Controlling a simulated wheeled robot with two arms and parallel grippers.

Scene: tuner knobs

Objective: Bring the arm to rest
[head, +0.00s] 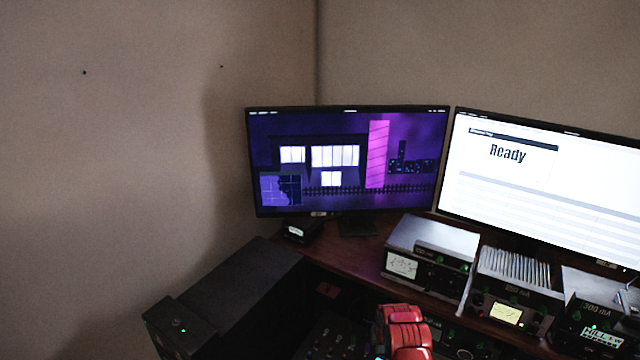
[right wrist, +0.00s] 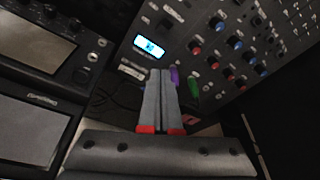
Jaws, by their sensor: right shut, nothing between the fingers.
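My right gripper (right wrist: 160,75) shows in the right wrist view with its two grey fingers together and nothing between them. The fingers have red parts at their base. In the head view a red part of my right gripper or arm (head: 404,332) shows at the bottom edge, in front of the desk; its fingertips cannot be made out there. My left gripper is in neither view.
Beyond the fingers are a panel of red and blue knobs (right wrist: 235,45) and a small lit display (right wrist: 149,46). Several instrument boxes (head: 432,240) line the desk under two monitors (head: 347,160). A black cabinet (head: 235,285) stands left. Bare wall fills the far left.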

